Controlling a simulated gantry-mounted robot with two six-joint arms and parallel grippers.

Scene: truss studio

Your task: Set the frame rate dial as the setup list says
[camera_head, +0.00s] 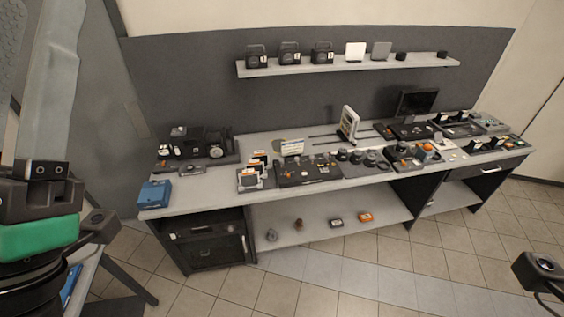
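The frame rate dial cannot be picked out at this distance. Several dark round knob-like pieces (356,157) sit in a row on the middle of the long grey bench (215,190). A small upright card with white and yellow parts (292,147) stands behind a dark flat unit (306,171); its writing is too small to read, and I cannot tell whether it is the setup list. A white-framed upright panel (348,123) stands further right. Parts of my arms show at the left edge and lower right, but no gripper fingers are visible.
A blue box (154,194) sits at the bench's left end, near black camera gear (195,145). A dark monitor (416,104) stands at the back right. A wall shelf (350,66) holds several black devices. The lower shelf (300,231) carries small items. The tiled floor in front is clear.

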